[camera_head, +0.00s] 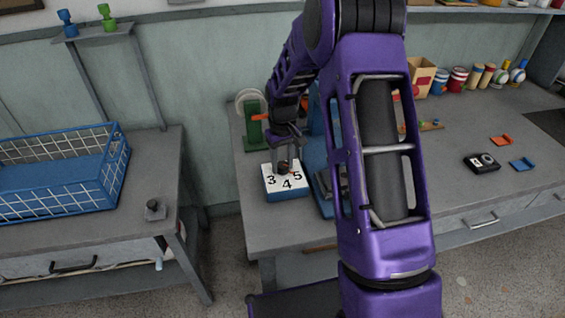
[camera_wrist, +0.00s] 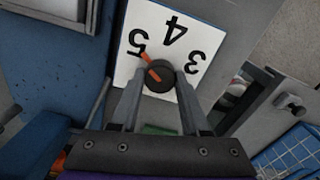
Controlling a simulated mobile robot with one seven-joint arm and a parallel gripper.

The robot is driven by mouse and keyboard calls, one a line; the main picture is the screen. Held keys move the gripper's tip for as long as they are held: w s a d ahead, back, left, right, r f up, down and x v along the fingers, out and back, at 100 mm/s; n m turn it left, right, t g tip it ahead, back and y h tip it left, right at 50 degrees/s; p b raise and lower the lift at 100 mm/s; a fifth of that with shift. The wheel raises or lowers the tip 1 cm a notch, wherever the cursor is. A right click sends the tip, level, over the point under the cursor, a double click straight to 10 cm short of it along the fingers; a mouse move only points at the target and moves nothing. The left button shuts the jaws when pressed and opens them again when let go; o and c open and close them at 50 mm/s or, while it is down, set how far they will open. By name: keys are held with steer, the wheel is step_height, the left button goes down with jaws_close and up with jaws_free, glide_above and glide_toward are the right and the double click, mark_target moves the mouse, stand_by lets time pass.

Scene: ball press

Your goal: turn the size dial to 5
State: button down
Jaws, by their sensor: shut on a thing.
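The size dial (camera_wrist: 158,84) is a dark round knob with an orange pointer, on a white plate (camera_wrist: 125,65) printed 3, 4 and 5. In the wrist view the pointer aims at about the 5 (camera_wrist: 137,40). In the head view the dial (camera_head: 284,167) sits on a white-topped blue box (camera_head: 270,194) near the bench's front left edge. My gripper (camera_head: 286,160) reaches down from above and is shut on the dial, with one finger on each side. In the head view the fingers and arm partly hide the dial, and its pointer cannot be made out.
A blue machine (camera_head: 318,165) stands just right of the dial box, partly behind my arm. A green stand (camera_head: 254,126) is behind. A blue wire basket (camera_head: 60,180) and a small dark knob (camera_head: 154,208) are on the left table. A gap separates the tables.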

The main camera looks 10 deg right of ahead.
mark_target(282, 164)
stand_by(0.4)
steer(key=shift+c, duration=1.9)
jaws_free()
steer(key=shift+r, duration=0.1)
step_height(282, 164, up, 17)
steer(key=p, duration=0.1)
steer(key=shift+r, duration=0.15)
